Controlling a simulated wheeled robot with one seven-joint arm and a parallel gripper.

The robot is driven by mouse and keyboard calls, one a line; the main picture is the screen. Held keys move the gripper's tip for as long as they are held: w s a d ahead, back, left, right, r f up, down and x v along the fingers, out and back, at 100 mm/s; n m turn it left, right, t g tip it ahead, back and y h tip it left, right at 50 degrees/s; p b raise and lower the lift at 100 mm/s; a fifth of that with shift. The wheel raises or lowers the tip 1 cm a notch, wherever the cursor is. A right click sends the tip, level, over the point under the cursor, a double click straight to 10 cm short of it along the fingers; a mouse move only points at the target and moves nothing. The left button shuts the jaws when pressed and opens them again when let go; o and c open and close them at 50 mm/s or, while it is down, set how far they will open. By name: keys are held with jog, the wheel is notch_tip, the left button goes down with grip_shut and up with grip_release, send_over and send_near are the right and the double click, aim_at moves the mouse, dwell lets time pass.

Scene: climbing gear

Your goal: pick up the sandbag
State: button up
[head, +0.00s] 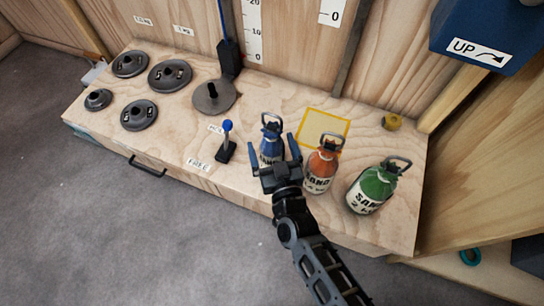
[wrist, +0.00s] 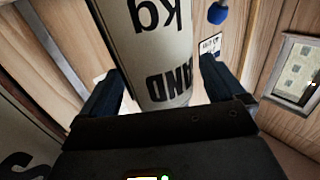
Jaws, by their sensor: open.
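Three sandbags stand on the wooden bench, each with a dark handle on top and a white label: a blue one (head: 270,147), an orange one (head: 320,170) and a green one (head: 373,187). My gripper (head: 273,143) is open, its blue fingers on either side of the blue sandbag. In the wrist view my gripper (wrist: 158,78) has a white-labelled bag (wrist: 165,55) between its fingers, its lettering upside down. A gap shows at the left finger; contact at the right is unclear. My gripper hides part of the blue bag's lower front.
Several grey weight discs (head: 169,76) lie on the bench (head: 255,215) at left. A blue-knobbed lever (head: 227,142) stands left of my gripper. A yellow-outlined square (head: 322,127) is clear behind the bags. A blue box (head: 490,30) overhangs at upper right.

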jog(key=shift+x, duration=0.9)
grip_shut()
jog(key=shift+r, duration=0.2)
